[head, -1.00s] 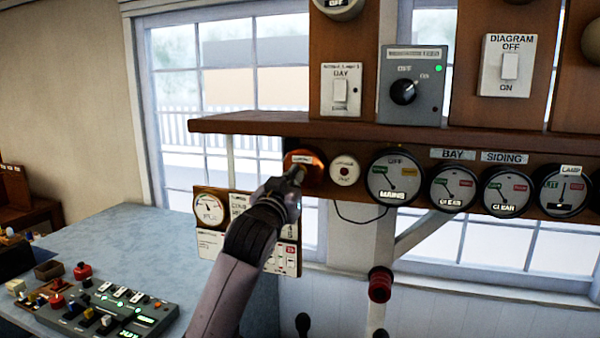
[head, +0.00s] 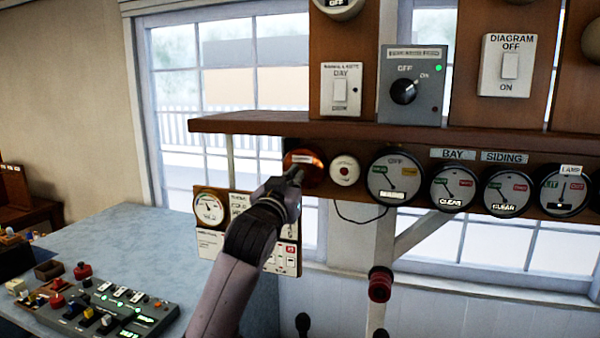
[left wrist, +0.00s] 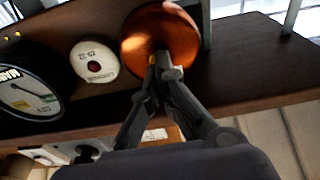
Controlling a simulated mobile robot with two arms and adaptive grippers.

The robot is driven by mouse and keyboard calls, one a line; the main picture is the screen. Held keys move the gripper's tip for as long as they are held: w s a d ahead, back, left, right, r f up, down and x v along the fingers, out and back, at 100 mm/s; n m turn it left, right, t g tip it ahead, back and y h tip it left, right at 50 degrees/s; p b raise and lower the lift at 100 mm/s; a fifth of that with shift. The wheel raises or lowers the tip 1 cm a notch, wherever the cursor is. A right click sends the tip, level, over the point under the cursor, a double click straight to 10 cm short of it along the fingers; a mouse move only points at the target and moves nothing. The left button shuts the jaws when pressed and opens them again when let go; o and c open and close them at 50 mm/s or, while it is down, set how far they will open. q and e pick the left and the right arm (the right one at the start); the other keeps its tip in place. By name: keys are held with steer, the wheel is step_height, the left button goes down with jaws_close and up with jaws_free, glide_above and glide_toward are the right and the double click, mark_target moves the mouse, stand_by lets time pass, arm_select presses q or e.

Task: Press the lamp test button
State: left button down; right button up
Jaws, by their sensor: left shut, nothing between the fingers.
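A white round unit with a small red button (head: 345,170) is mounted under the shelf; it also shows in the left wrist view (left wrist: 95,62). Its lettering is too small to read surely. Left of it in the head view is a copper-orange dome (head: 312,160) with a small label. My left gripper (head: 296,174) is shut and empty, its tips at the dome. In the left wrist view the fingertips (left wrist: 158,62) overlap the lower part of the dome (left wrist: 165,28), beside a small yellow spot. I cannot tell whether they touch. My right gripper is not in view.
A wooden shelf (head: 240,124) runs above the dome. Round dials (head: 395,178) line the board to the right. A card panel with a gauge (head: 209,207) hangs behind my arm. A blue-grey table (head: 130,235) with a control box (head: 125,312) stands at lower left.

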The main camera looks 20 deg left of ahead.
arm_select(q)
steer(key=shift+w, duration=0.15)
steer(key=shift+p, duration=0.35)
stand_by(0.7)
steer(key=shift+s, duration=0.25)
steer(key=s, duration=0.4)
steer(key=shift+s+p, duration=0.3)
steer(key=shift+s, duration=0.05)
